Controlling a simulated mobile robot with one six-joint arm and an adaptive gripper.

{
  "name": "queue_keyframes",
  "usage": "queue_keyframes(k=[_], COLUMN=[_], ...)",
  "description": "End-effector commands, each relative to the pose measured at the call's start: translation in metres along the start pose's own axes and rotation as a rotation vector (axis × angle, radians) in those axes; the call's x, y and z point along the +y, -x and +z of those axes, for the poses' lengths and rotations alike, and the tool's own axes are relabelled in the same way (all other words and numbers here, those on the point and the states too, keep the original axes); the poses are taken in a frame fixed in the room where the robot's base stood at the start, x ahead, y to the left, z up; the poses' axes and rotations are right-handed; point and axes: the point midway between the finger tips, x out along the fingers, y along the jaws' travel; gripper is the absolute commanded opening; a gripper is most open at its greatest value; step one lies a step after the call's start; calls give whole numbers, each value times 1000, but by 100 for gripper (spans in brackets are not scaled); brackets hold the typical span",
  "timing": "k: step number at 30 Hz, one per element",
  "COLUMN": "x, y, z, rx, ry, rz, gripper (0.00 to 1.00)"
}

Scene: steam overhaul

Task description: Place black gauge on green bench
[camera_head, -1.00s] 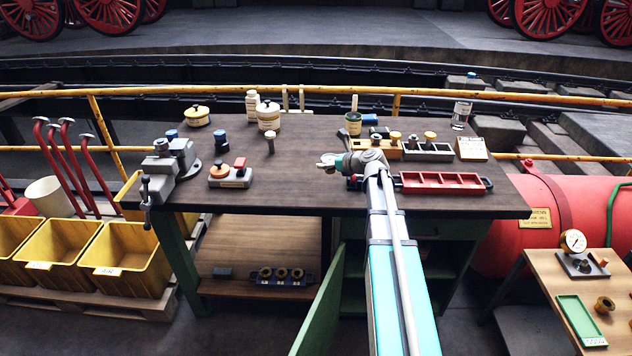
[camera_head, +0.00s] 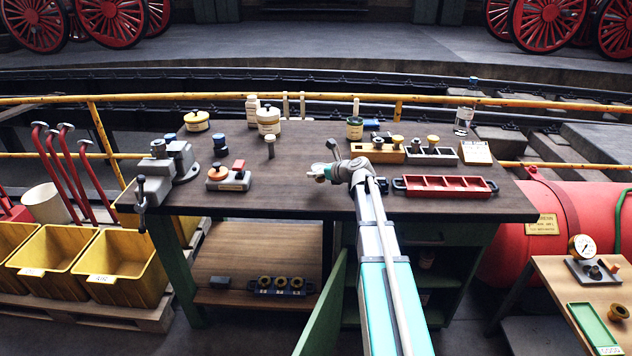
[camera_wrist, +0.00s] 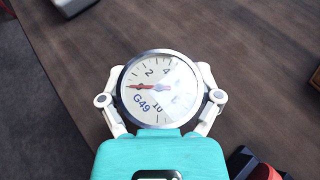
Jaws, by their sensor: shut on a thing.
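The gauge (camera_wrist: 160,90), marked G49, has a round pale face, a red needle and a silver rim in the wrist view. My gripper (camera_wrist: 162,93) is shut on it, with one pale finger on each side. In the head view my gripper (camera_head: 322,172) is over the middle of the bench. The gauge's casing colour is mostly hidden. I cannot tell its exact height above the top. The bench (camera_head: 285,198) has a dark brown wooden top and green legs and cabinet.
A vise (camera_head: 165,168) and a red-and-grey block (camera_head: 229,178) stand left of my gripper. A red tray (camera_head: 445,186) lies to the right. Pots and blocks line the back. The front middle is clear. Another gauge (camera_head: 581,246) stands on the small table (camera_head: 556,290).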

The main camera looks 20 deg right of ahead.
Motion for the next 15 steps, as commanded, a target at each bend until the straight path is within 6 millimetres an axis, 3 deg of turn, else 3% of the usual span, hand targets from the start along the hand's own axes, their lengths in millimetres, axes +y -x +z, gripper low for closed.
queue_keyframes(k=[8,15], x=[-2,-2], y=[-9,-18], z=[-7,-25], rx=[0,0], ry=[0,-1], rz=[0,-1], gripper=[24,24])
